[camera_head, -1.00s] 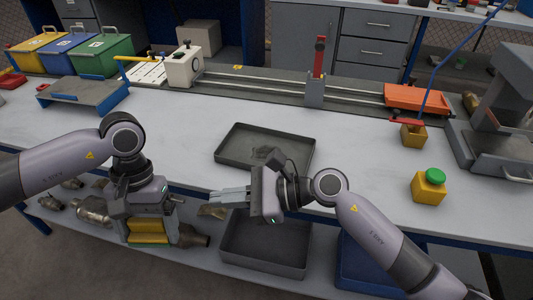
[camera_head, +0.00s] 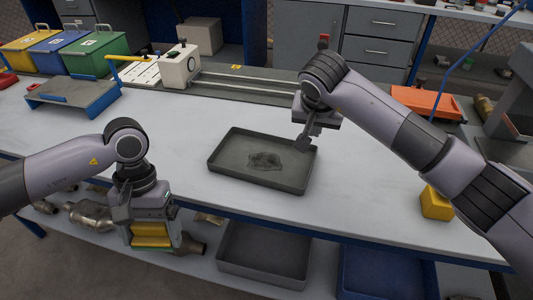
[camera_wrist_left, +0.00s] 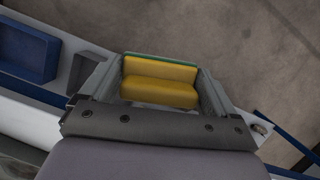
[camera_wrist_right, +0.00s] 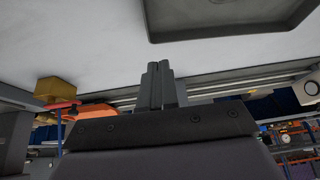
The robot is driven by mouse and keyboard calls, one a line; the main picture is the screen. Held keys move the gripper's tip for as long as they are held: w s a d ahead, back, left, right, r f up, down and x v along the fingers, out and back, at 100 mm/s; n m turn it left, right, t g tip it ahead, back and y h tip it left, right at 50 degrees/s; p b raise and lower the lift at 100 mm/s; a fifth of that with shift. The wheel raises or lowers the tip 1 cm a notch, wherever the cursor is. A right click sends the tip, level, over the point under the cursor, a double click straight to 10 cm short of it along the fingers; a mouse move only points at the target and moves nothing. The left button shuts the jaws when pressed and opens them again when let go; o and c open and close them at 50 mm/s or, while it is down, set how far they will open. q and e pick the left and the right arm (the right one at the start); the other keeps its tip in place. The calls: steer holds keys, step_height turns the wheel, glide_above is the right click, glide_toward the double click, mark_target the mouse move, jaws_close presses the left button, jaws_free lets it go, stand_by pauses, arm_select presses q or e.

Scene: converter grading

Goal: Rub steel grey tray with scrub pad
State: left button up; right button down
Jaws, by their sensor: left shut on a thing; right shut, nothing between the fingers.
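The steel grey tray (camera_head: 222,166) lies on the white worktop, with a dark smudge (camera_head: 265,161) on its floor. Its edge also shows at the top of the right wrist view (camera_wrist_right: 225,28). My left gripper (camera_head: 153,238) is shut on the yellow scrub pad (camera_head: 152,230), which has a green layer, in front of the bench's front edge. The pad fills the jaws in the left wrist view (camera_wrist_left: 160,88). My right gripper (camera_head: 303,146) is shut and empty at the tray's far right corner; I cannot tell whether it touches the rim. Its closed fingers show in the right wrist view (camera_wrist_right: 158,85).
A grey bin (camera_head: 262,262) and a blue bin (camera_head: 385,275) stand on the lower shelf with metal converters (camera_head: 92,213). A yellow box (camera_head: 436,203) is partly behind my right arm. A blue-and-grey stand (camera_head: 72,97) is at left. The worktop left of the tray is clear.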

arm_select(q)
steer(key=shift+w, duration=0.1)
steer(key=shift+f, duration=0.2)
steer(key=shift+f+b, duration=1.5)
steer(key=shift+b, duration=0.25)
arm_select(e)
glide_above(310, 162)
steer(key=shift+f, duration=2.35)
arm_select(q)
steer(key=shift+f, duration=0.25)
arm_select(e)
steer(key=shift+f, duration=0.4)
arm_select(q)
steer(key=shift+r, duration=0.1)
arm_select(e)
steer(key=shift+r, duration=0.1)
arm_select(q)
steer(key=shift+r+p, duration=1.8)
steer(key=shift+r, duration=0.15)
arm_select(e)
step_height(310, 162, up, 6)
steer(key=shift+f, duration=0.1)
